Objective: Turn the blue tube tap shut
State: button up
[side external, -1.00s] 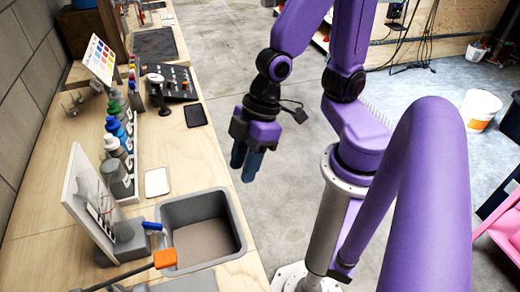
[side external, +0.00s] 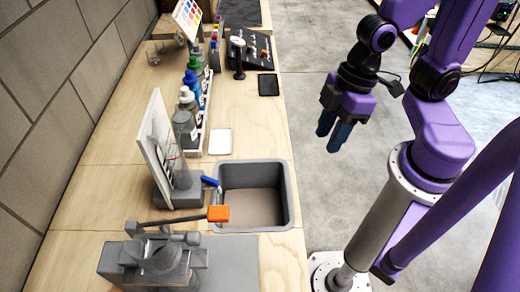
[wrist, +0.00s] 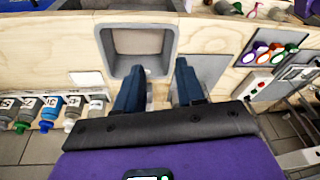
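A blue handle (side external: 210,181) sticks out from a grey block (side external: 182,192) at the left rim of the sink, in the side external view. I take it for the blue tube tap, but it is small and I cannot tell how far it is turned. I cannot make it out in the wrist view. My gripper (side external: 333,134) hangs over the floor to the right of the bench, well apart from the handle. Its two dark blue fingers point down. In the wrist view my gripper (wrist: 160,90) has its fingers apart with nothing between them.
The grey sink (side external: 288,192) is set in the wooden bench. An orange block (side external: 218,213) on a dark rod sits just below the blue handle. A white upright board (side external: 157,135), several bottles (side external: 187,125) and a vise-like grey device (side external: 155,255) stand nearby.

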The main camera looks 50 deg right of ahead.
jog(key=w+a+n+t, duration=0.2)
jog(key=w+a+n, duration=0.5)
jog(key=n, duration=0.6)
jog(key=n+t+h, duration=0.1)
jog(key=n+t, duration=0.1)
jog(key=n, duration=1.3)
send_near(211, 180)
jog(key=shift+x, duration=4.25)
jog(key=shift+g, duration=0.3)
grip_shut()
